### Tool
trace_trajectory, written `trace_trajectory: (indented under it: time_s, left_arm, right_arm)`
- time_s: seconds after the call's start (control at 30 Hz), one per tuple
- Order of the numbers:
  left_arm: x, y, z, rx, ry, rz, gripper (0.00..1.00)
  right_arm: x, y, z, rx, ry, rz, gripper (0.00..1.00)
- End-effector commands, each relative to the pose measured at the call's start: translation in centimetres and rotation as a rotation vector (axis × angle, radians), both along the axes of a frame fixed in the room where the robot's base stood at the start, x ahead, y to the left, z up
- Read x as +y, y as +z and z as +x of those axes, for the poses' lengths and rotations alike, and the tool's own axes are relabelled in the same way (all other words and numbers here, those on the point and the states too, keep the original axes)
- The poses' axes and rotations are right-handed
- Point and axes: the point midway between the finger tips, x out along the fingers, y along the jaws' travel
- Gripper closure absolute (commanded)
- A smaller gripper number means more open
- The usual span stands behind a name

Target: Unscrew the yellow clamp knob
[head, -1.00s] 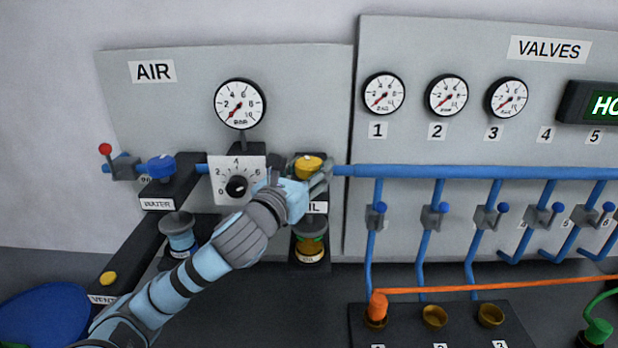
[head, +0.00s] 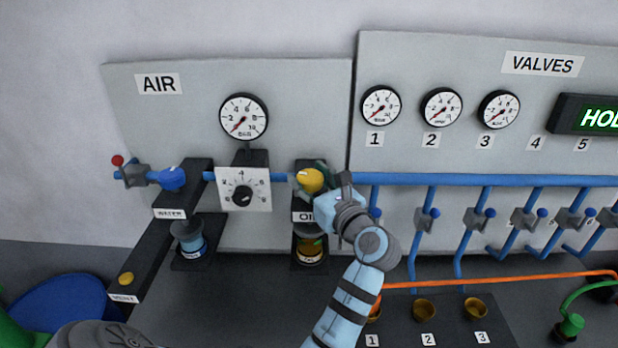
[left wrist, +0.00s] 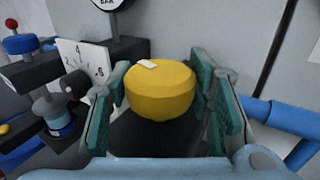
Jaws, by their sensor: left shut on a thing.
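The yellow clamp knob (head: 310,180) sits on the black block above the OIL label, left of the valve panel. In the left wrist view the knob (left wrist: 160,90) is round, with a small white mark on its top near the far edge. My left gripper (head: 318,184) reaches it from the lower right. Its green-padded fingers (left wrist: 163,95) stand on either side of the knob and are shut on it. The knob still sits on its block. My right gripper is not in view.
The pressure dial (head: 243,189) and blue WATER knob (head: 172,178) are to the left. A smaller yellow knob (head: 126,279) is by the VENT label. The oil bowl (head: 310,250) hangs below the clamp. The blue pipe (head: 480,181) runs to the right.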

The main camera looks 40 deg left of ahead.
Motion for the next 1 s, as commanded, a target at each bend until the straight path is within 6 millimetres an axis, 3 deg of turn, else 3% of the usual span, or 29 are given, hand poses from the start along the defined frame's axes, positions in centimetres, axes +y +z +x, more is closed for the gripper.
trace_trajectory:
  time_s: [0.37,0.67,0.77,1.0]
  left_arm:
    - [0.0,-0.1,0.1,0.001,0.355,0.001,0.81]
    - [0.0,-0.4,0.1,-0.002,0.580,0.001,0.81]
    - [0.0,-0.8,0.3,-0.004,0.625,0.004,0.81]
    - [0.0,-1.4,0.6,-0.003,0.708,0.007,0.81]
  right_arm:
    - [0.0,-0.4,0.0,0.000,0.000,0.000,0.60]
    - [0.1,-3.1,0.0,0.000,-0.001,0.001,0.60]
    - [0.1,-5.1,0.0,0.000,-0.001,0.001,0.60]
    - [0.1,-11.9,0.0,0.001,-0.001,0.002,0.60]
